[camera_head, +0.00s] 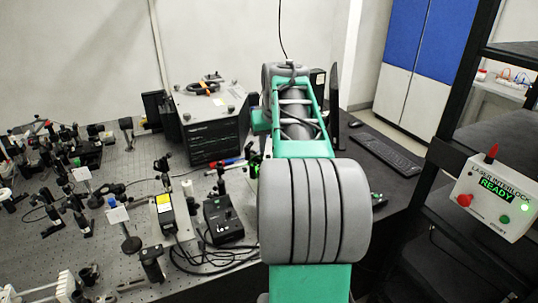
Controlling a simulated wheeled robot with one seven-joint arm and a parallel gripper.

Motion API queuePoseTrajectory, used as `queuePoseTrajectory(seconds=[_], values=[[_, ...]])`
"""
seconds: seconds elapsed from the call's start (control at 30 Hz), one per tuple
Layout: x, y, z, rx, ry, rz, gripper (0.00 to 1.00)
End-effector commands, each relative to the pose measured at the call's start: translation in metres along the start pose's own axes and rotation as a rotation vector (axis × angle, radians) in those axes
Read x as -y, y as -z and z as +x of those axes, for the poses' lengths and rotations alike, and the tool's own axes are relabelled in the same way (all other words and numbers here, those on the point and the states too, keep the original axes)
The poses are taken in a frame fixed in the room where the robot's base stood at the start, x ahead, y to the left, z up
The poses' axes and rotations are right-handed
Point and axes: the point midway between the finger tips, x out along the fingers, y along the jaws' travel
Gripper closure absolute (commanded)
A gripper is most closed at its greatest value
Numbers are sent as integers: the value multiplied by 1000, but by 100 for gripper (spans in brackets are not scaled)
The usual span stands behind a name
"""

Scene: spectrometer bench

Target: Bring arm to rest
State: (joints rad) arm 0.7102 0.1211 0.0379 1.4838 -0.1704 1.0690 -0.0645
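My arm, green and grey, stretches from the bottom middle up over the bench. A large grey ribbed joint is nearest the camera, and a smaller grey joint is at the far end. I cannot make out my gripper's fingers; the arm's own links hide what lies behind and below them. Small green and dark parts show at the arm's left edge, too small to tell what they are.
A perforated optical bench (120,165) with several mounts fills the left. A dark instrument box (212,140) stands behind, and a black controller (223,220) with cables lies left of my arm. A keyboard (380,154) lies right. An interlock box (495,197) reading READY is at the right on a black rack.

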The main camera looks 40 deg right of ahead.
Motion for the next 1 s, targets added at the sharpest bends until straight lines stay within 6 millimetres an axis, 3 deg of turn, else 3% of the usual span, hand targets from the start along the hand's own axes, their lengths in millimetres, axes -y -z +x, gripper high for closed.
queuePoseTrajectory(seconds=[0.1, 0.47, 0.57, 0.6, 0.67, 0.77, 0.8, 0.9, 1.0], values=[[0, 0, -9, 1, 0, 0, 69], [1, -1, -10, 1, 1, -1, 69], [20, -10, -11, 6, 13, -22, 69], [38, -18, -12, 10, 25, -42, 69], [72, -39, -14, 19, 48, -84, 69], [137, -96, -18, 40, 94, -176, 69], [160, -124, -18, 50, 112, -215, 69], [203, -199, -16, 74, 150, -314, 69], [223, -264, -9, 93, 175, -398, 69]])
